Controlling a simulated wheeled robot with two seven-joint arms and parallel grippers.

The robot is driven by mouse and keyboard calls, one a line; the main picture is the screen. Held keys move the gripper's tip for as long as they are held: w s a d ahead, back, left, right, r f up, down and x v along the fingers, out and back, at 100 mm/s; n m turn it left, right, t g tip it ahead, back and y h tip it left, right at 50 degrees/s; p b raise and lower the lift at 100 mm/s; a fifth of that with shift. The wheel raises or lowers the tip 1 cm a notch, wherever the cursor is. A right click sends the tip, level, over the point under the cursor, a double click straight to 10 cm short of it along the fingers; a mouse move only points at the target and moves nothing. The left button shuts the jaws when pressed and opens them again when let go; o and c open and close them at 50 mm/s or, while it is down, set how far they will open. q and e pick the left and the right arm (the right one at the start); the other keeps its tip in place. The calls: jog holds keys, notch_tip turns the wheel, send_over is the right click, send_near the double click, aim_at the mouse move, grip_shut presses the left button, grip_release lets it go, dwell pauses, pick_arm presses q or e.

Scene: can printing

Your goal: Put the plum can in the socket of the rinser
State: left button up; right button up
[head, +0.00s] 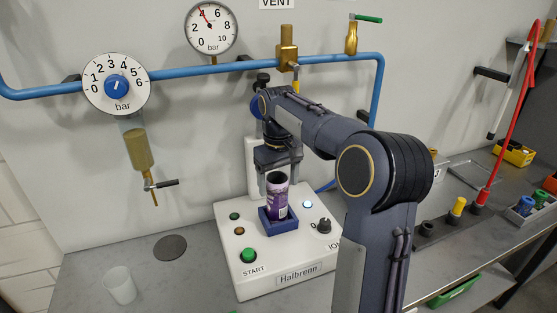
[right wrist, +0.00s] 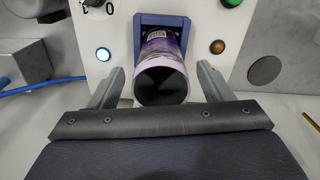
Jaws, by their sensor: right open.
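The plum can (head: 277,197) stands in the blue square socket (head: 281,223) of the white rinser (head: 262,268), its dark open mouth facing up. In the right wrist view the can (right wrist: 160,68) sits within the blue socket frame (right wrist: 139,45). My right gripper (head: 277,172) is just above and behind the can in the head view. In the right wrist view my right gripper (right wrist: 160,82) is open, with one finger on each side of the can and a gap to both. My left gripper is not in view.
The rinser has a green START button (head: 248,255), a lit blue-white lamp (head: 307,204) and a black knob (head: 323,226). A clear cup (head: 120,285) and a dark disc (head: 170,248) are on the counter at left. A blue pipe (head: 200,70) crosses the wall.

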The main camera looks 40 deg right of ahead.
notch_tip(320, 180, up, 9)
jog(key=shift+r+p, duration=0.2)
jog(key=shift+p, duration=0.25)
jog(key=s+a+f+t+y, duration=0.2)
jog(key=s+a+f, duration=0.5)
jog(key=s, duration=0.5)
jog(key=s+a+f+t+y, duration=0.1)
jog(key=s+a+f+t, duration=0.2)
jog(key=s+a+f, duration=0.4)
jog(key=s+a, duration=0.4)
jog(key=a, duration=0.1)
jog(key=shift+s+a+t+y, duration=0.2)
jog(key=shift+s+t+y, duration=0.1)
jog(key=shift+s+y, duration=0.1)
jog(key=shift+f, duration=0.1)
